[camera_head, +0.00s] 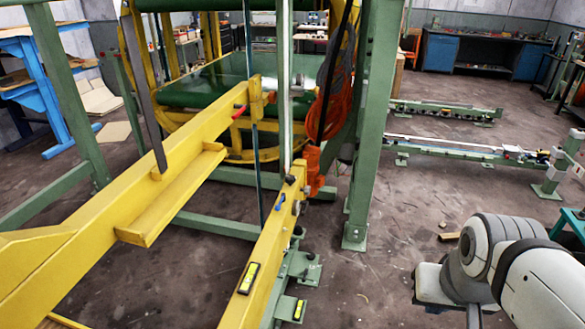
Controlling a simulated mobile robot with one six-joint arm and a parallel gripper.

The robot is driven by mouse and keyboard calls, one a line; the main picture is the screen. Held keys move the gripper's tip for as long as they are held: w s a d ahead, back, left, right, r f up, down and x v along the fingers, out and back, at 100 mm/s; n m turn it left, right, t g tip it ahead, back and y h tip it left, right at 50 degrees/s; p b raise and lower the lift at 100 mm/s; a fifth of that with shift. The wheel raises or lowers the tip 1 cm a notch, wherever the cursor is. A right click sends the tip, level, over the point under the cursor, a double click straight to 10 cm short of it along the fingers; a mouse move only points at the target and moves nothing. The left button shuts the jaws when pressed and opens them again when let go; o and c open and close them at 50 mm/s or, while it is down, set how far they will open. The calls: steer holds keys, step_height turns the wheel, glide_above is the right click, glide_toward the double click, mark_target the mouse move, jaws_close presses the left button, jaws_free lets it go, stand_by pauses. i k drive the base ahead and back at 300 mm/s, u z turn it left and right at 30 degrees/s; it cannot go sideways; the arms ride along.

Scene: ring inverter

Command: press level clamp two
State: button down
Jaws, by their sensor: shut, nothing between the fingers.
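A yellow beam (262,262) runs from the lower middle up to the ring frame. A small yellow-green level (249,279) lies on its near end. A second yellow-green level (298,309) sits on a green foot below and to the right. Small dark knobs (296,207) show near the beam's far end. I cannot tell which part is level clamp two. My white and grey arm enters at the lower right, well apart from the beam. My gripper's fingers do not show.
A green upright post (368,140) stands between the beam and the open floor. An orange cable bundle (330,95) hangs beside it. Low green rails (460,151) lie on the floor at the right. Bare floor (400,225) lies between the post and my arm.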

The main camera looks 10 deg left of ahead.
mark_target(277, 207)
steer(key=u, duration=0.3)
steer(key=i, duration=1.7)
steer(key=u, duration=0.3)
